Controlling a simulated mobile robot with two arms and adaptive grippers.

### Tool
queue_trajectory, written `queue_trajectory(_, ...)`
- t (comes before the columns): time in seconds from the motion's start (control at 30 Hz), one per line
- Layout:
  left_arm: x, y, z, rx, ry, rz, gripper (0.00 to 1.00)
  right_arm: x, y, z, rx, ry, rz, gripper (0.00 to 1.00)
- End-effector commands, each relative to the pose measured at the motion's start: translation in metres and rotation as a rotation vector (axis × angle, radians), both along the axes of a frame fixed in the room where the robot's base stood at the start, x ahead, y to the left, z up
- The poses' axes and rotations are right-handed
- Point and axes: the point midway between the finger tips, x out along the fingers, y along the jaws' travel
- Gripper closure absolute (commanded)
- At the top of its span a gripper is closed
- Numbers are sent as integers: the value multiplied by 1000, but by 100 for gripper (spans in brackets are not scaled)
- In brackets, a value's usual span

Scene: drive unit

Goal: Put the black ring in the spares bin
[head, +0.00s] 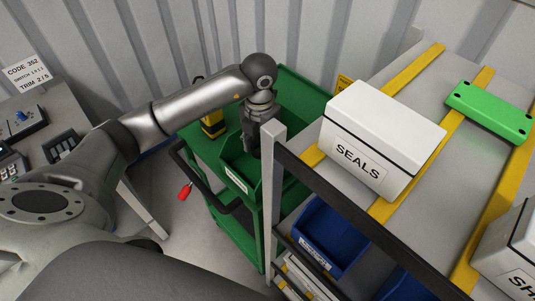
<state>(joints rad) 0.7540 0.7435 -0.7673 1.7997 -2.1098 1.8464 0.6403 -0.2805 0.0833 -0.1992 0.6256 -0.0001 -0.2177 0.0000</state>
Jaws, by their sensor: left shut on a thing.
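My left gripper (253,142) points down into the green open bin (232,166) on the green cart. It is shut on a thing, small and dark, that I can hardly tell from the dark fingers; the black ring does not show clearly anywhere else. The green bin has a white label on its front, too small to read. A blue bin (348,229) with a white label stands on a lower shelf of the rack to the right. I cannot read which bin is for spares. My right gripper is not in view.
A grey rack post (270,195) and dark rail (360,218) stand close right of the gripper. A white SEALS box (385,120) and a green block (490,110) sit on the rack top. A yellow and black item (213,124) stands on the cart (300,92).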

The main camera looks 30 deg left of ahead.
Motion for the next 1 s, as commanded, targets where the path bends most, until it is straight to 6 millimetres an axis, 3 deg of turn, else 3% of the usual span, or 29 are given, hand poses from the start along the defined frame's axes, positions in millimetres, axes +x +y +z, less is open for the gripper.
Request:
queue_trajectory(0.1, -2, 0, -20, 0, 6, 0, 73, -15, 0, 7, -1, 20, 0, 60)
queue_trajectory(0.3, 0, 0, -38, -1, 1, 1, 73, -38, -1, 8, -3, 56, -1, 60)
queue_trajectory(0.57, -1, 0, -70, -1, 3, 0, 73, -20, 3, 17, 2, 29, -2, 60)
queue_trajectory(0.7, 0, 0, -72, 0, -1, -1, 73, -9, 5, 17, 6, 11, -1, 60)
queue_trajectory(0.9, 0, 0, -76, 0, -1, -1, 73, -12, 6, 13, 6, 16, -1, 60)
queue_trajectory(0.93, 0, 0, -75, 0, -1, 0, 54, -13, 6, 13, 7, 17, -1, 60)
queue_trajectory(1.0, 0, 0, -74, 0, 0, 0, 45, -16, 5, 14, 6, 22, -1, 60)
